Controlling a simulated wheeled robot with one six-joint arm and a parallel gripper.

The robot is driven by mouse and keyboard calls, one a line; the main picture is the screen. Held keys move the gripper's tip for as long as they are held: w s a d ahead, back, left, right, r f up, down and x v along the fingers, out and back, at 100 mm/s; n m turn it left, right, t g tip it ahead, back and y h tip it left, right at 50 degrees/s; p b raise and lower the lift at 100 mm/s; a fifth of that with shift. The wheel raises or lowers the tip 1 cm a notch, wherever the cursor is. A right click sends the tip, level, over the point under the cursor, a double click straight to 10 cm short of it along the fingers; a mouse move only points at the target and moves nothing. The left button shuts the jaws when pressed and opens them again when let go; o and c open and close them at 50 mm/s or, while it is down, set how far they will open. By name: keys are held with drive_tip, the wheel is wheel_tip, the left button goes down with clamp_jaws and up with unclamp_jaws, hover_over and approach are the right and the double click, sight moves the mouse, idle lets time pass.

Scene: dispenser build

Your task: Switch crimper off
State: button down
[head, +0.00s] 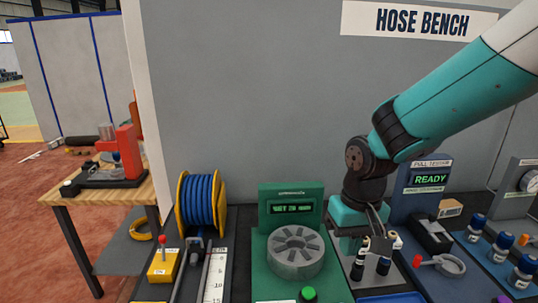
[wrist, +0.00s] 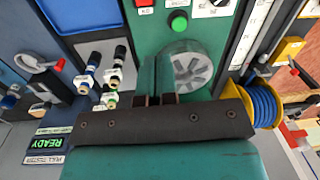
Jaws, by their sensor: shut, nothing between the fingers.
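The crimper (head: 291,215) is a green machine with a lit display and a grey segmented round die head (head: 297,252). A green button (head: 308,294) shows at its front. In the wrist view the die head (wrist: 190,67) lies just beyond my fingers. That view also shows the green button (wrist: 178,22), a red button (wrist: 145,3) and a dark rotary knob on a white plate (wrist: 218,2), both cut by the top edge. My gripper (head: 378,232) is right of the crimper, above the fittings. It is shut and empty, its fingertips (wrist: 155,98) apart from the controls.
Several hose fittings (head: 383,266) stand under my gripper. A pull tester (head: 430,178) reading READY stands to the right. A blue hose reel (head: 201,202) and a yellow box with a red-tipped lever (head: 163,266) are to the left. A grey panel (head: 260,90) rises behind.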

drive_tip(key=s+a+r+n+y+b, duration=0.1)
drive_tip(key=s+a+r+n+y, duration=0.2)
drive_tip(key=s, duration=0.6)
drive_tip(key=s+r+n+b, duration=0.1)
drive_tip(key=s+r+n, duration=0.3)
drive_tip(key=s, duration=0.5)
drive_tip(key=w+d+f+m+g+h+p, duration=0.1)
drive_tip(key=w+d+f+m+h+p, duration=0.2)
drive_tip(key=w+f, duration=0.45)
drive_tip(key=w+d+f+m+g+h+p, duration=0.15)
drive_tip(key=w+f+m, duration=0.3)
drive_tip(key=w, duration=0.55)
drive_tip(key=shift+m+t+y, duration=0.25)
drive_tip(key=shift+m+y, duration=0.1)
drive_tip(key=s+f+p, duration=0.1)
drive_tip(key=f, duration=0.3)
drive_tip(key=s+f+p, duration=0.1)
drive_tip(key=f, duration=0.3)
drive_tip(key=s+f+p, duration=0.1)
drive_tip(key=f+p, duration=0.1)
drive_tip(key=f, duration=0.2)
drive_tip(key=shift+d+f, duration=0.4)
